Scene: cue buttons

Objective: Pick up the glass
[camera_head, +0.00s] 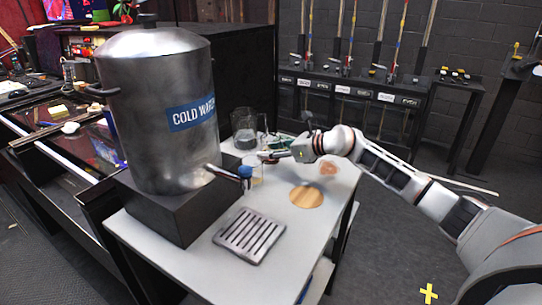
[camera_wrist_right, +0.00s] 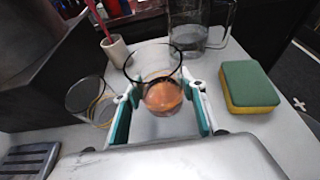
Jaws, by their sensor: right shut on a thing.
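A clear glass (camera_wrist_right: 163,97) stands between the two fingers of my right gripper (camera_wrist_right: 160,118) in the right wrist view, its round rim tilted toward the top of the picture. An orange-brown colour shows in or through its lower part. The fingers sit on both sides of it, closed on it. In the head view my right gripper (camera_head: 274,156) reaches in from the right over the white table, behind the blue tap; the held glass is hard to make out there. My left gripper is not in view.
A steel "COLD WATER" tank (camera_head: 158,110) with a blue tap (camera_head: 245,171) stands left. A second clear glass (camera_wrist_right: 85,95), a pitcher (camera_wrist_right: 200,38) and a green-yellow sponge (camera_wrist_right: 250,86) are nearby. A slotted drip tray (camera_head: 250,235) and round wooden coaster (camera_head: 306,196) lie in front.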

